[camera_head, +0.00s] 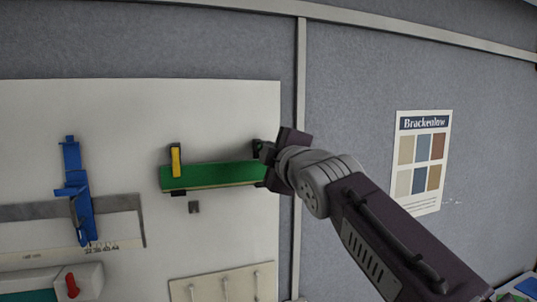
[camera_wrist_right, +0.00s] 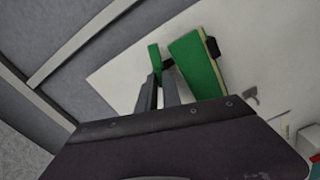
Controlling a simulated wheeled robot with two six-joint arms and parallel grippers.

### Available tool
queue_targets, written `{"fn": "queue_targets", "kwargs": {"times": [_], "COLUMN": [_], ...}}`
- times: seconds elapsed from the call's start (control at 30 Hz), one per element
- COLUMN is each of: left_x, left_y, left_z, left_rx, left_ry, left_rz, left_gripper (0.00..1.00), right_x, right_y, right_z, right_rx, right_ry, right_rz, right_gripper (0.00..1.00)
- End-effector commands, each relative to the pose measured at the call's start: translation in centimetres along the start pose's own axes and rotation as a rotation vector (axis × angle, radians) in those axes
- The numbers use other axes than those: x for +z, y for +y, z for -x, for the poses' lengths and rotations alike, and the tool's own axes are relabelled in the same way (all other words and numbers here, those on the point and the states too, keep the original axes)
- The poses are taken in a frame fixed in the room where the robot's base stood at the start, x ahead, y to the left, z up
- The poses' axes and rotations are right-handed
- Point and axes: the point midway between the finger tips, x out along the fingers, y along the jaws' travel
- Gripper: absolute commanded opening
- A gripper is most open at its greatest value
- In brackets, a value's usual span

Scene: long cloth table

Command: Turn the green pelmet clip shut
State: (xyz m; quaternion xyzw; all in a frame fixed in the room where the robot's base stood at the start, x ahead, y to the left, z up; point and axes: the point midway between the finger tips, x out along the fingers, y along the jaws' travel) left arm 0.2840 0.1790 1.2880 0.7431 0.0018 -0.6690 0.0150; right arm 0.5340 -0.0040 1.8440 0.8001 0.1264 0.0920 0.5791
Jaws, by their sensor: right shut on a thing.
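A green pelmet (camera_head: 213,176) is mounted on the white wall panel, with a yellow clip (camera_head: 176,161) upright at its left end. My right gripper (camera_head: 266,160) is at the pelmet's right end and hides most of what is there; a dark bracket (camera_head: 257,147) shows beside it. In the right wrist view the green clip (camera_wrist_right: 154,57) stands at the tips of my right gripper (camera_wrist_right: 158,82), which is shut on it. The clip stands apart from the pelmet (camera_wrist_right: 193,66), with a dark piece between them. My left gripper is out of view.
A blue slider tool (camera_head: 74,190) hangs over a grey rule (camera_head: 125,203) on the left. Below are a grey box with a red knob (camera_head: 71,284) and a peg board (camera_head: 215,283). A swatch poster (camera_head: 420,160) is on the right wall.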

Motion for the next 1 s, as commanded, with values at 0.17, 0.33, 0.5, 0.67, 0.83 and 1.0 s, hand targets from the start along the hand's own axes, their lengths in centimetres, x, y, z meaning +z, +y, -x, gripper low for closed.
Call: {"fn": "queue_targets", "kwargs": {"times": [0.17,0.33,0.5,0.67,0.83,1.0], "left_x": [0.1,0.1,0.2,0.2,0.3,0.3], "left_y": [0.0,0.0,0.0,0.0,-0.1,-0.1], "left_z": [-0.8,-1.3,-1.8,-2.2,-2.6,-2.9], "left_rx": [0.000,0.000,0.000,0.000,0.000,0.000], "left_ry": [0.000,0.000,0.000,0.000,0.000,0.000], "left_rz": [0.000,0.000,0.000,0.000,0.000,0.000], "left_gripper": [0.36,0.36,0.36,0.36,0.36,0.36], "right_x": [0.0,0.0,-0.1,-0.1,-0.1,-0.2], "right_y": [-0.1,-0.2,-0.3,-0.3,-0.4,-0.5], "right_z": [0.0,0.0,0.0,0.0,0.0,0.0], "right_rx": [0.005,0.003,0.003,0.002,0.001,0.001], "right_ry": [0.002,0.002,0.002,0.003,0.002,0.002], "right_rz": [-0.165,-0.328,-0.490,-0.641,-0.800,-0.949], "right_gripper": [0.00,0.00,0.00,0.00,0.00,0.00]}}
